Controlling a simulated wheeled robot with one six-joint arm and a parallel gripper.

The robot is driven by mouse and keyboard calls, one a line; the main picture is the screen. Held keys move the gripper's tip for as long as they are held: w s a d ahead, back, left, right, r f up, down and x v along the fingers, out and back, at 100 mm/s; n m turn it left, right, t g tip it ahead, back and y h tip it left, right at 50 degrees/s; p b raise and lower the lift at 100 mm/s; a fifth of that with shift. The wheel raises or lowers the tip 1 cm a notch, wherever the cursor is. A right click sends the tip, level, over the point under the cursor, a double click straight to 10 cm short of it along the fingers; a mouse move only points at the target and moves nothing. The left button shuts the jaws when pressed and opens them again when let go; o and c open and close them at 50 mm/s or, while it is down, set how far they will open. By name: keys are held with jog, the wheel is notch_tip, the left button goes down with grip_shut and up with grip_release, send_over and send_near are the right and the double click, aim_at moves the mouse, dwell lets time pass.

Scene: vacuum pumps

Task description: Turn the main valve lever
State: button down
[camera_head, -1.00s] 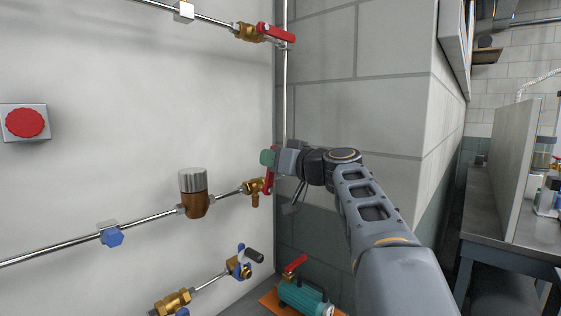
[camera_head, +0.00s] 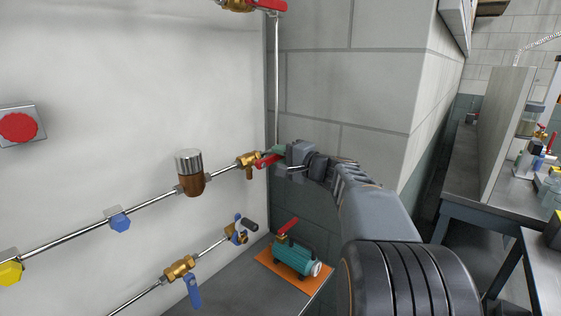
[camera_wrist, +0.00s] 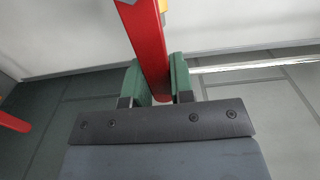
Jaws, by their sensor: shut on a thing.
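A red valve lever (camera_head: 264,161) sits on a brass valve (camera_head: 247,160) at the right end of the middle wall pipe. It points right, away from the valve. My gripper (camera_head: 279,153) is shut on this lever. In the wrist view the red lever (camera_wrist: 146,50) runs between the two green fingertips (camera_wrist: 153,83) of my gripper. The lever's outer end is partly hidden by my gripper. A second red lever (camera_head: 271,5) is on an upper brass valve (camera_head: 237,4), cut by the top edge.
A teal pump (camera_head: 293,259) with a red handle stands on an orange base below my gripper. The grey block wall (camera_head: 345,80) is close behind the arm. A bench (camera_head: 460,200) stands at right.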

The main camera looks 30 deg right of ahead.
jog(key=c, duration=0.9)
grip_release()
jog(key=shift+c, duration=0.2)
jog(key=shift+s, duration=0.15)
jog(key=shift+b+v, duration=0.4)
jog(key=shift+v, duration=0.5)
jog(key=b+v, duration=0.2)
jog(key=v, duration=0.4)
jog(key=shift+b, duration=0.4)
